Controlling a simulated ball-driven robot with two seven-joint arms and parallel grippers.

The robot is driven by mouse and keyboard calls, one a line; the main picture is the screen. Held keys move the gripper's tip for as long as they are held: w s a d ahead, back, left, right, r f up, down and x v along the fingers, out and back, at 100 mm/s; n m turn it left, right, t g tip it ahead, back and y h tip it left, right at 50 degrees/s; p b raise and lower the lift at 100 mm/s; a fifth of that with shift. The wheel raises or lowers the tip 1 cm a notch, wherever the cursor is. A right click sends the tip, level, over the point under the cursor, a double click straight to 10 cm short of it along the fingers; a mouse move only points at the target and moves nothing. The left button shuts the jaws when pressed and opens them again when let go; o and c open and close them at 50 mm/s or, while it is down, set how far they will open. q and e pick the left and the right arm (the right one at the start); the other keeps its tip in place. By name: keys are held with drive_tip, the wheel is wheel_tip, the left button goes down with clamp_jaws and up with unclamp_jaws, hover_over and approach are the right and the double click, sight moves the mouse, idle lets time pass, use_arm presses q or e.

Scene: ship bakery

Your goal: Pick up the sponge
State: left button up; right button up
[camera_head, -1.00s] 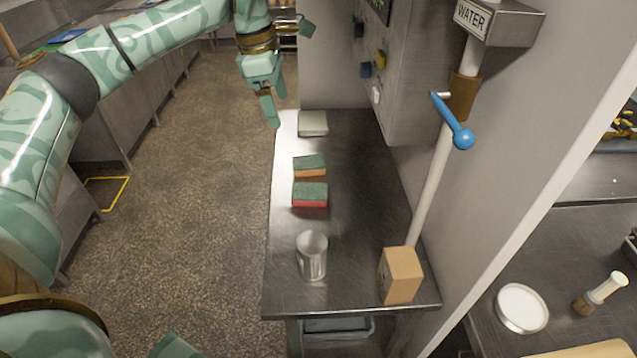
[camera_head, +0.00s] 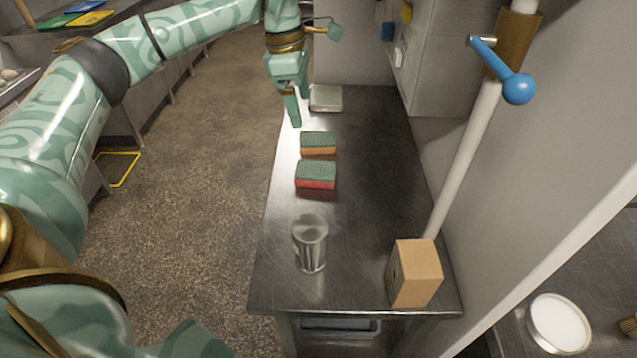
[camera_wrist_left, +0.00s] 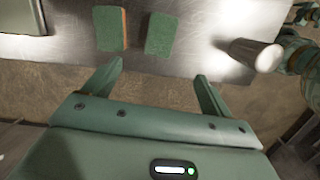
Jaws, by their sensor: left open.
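Two sponges lie on the steel table. The orange one with a green top (camera_head: 318,143) is farther back, and the red one with a green top (camera_head: 316,174) is just in front of it. My left gripper (camera_head: 297,108) hangs at the table's left edge, behind and left of the orange sponge, apart from both. In the left wrist view, the open, empty gripper (camera_wrist_left: 150,85) points toward the sponges; the orange sponge (camera_wrist_left: 109,28) is at left and the other sponge (camera_wrist_left: 159,34) at right. My right gripper is not clearly in view.
The steel table (camera_head: 370,175) also holds a metal cup (camera_head: 310,245), a cardboard box (camera_head: 415,272) at the front right and a pale flat object (camera_head: 326,98) at the back. A white pipe with a blue lever (camera_head: 505,75) stands at the right. Open floor lies left.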

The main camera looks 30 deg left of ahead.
use_arm(q)
wheel_tip(320, 180, down, 3)
drive_tip(key=b, duration=0.4)
hover_over(315, 169)
drive_tip(key=a, duration=0.1)
wheel_tip(315, 169, down, 10)
drive_tip(key=shift+s, duration=0.15)
drive_tip(key=f+b, duration=0.1)
drive_tip(key=f, duration=0.1)
drive_tip(key=d+f+b, duration=0.1)
drive_tip(key=f, duration=0.2)
drive_tip(key=shift+f, duration=0.1)
use_arm(e)
wheel_tip(315, 169, down, 7)
drive_tip(key=s, duration=0.2)
drive_tip(key=shift+s+g, duration=0.2)
drive_tip(key=shift+g, duration=0.1)
use_arm(q)
drive_tip(key=shift+c, duration=1.4)
drive_tip(key=c, duration=0.8)
use_arm(e)
drive_tip(key=shift+r, duration=0.1)
